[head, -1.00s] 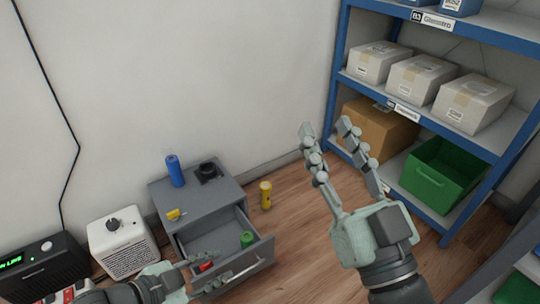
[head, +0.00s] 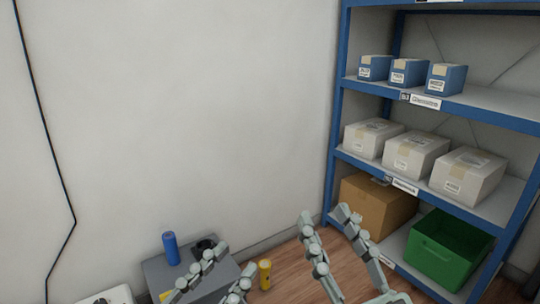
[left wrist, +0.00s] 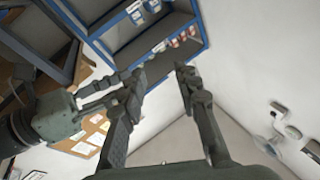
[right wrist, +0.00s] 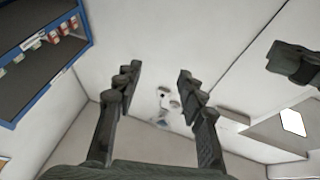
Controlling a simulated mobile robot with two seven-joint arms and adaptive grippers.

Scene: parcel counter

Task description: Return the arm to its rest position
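My left gripper (head: 236,259) is open, its fingers raised in front of the grey cabinet in the head view. My right gripper (head: 324,214) is open with its fingers pointing up, in front of the shelf's lower left side. In the left wrist view the left gripper's fingers (left wrist: 160,72) are spread with nothing between them. In the right wrist view the right gripper's fingers (right wrist: 158,72) are also apart and empty. The arms are mostly below the head view.
The grey cabinet (head: 160,272) bears a blue cylinder (head: 170,248) and a black item. A yellow flashlight (head: 265,274) stands beside it. A blue shelf (head: 333,130) on the right holds boxes and a green bin (head: 448,250). The wall area above the grippers is clear.

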